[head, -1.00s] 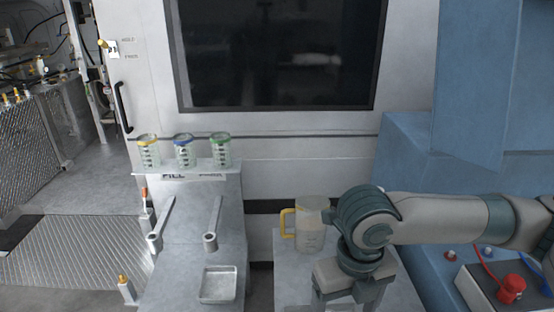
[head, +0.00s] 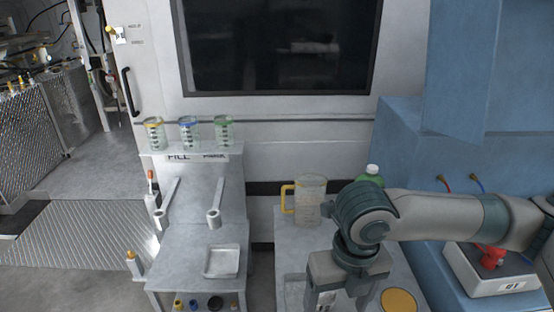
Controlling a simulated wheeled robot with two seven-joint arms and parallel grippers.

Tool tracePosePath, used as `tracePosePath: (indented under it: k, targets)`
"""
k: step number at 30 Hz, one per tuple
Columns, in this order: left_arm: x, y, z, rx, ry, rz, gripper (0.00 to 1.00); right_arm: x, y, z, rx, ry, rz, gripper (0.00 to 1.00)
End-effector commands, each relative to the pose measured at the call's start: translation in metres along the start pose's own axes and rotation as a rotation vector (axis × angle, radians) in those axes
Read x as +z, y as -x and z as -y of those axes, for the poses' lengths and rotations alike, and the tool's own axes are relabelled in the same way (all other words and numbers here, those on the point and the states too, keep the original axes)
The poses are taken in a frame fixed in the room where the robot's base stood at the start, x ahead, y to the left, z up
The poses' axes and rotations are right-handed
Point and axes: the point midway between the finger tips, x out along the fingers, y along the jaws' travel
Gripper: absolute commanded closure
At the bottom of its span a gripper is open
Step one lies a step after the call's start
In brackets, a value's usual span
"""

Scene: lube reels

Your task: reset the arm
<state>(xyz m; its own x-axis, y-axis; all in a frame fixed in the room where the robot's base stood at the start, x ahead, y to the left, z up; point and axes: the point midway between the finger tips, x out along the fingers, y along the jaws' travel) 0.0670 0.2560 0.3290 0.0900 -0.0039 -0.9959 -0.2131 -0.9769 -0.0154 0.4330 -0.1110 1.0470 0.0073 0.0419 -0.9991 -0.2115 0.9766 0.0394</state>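My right arm comes in from the right, and its gripper (head: 342,297) points down over the small table at the bottom of the head view. My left arm and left gripper are not in view.
A green-topped bottle (head: 371,174) stands behind the arm. A yellow disc (head: 398,300) lies right of the gripper. Left are three lidded jars (head: 189,132), two spouts (head: 214,216) and a tray (head: 222,261). A grey box with a red part (head: 490,275) is at right.

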Motion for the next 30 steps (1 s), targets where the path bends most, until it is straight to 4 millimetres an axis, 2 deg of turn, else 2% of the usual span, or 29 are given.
tracePosePath:
  k: [8, 14, 22, 30]
  targets:
    - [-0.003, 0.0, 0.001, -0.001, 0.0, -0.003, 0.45, -0.001, -0.015, -0.022, 0.071, -0.079, 0.019, 0.25]
    - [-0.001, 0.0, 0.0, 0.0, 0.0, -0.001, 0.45, -0.001, -0.03, -0.047, 0.16, -0.193, 0.035, 0.25]
    - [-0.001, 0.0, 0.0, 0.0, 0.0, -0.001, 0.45, -0.001, -0.054, -0.093, 0.362, -0.503, 0.038, 0.25]
    - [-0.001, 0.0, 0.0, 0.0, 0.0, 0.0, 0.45, 0.001, -0.074, -0.117, 0.548, -0.906, -0.002, 0.25]
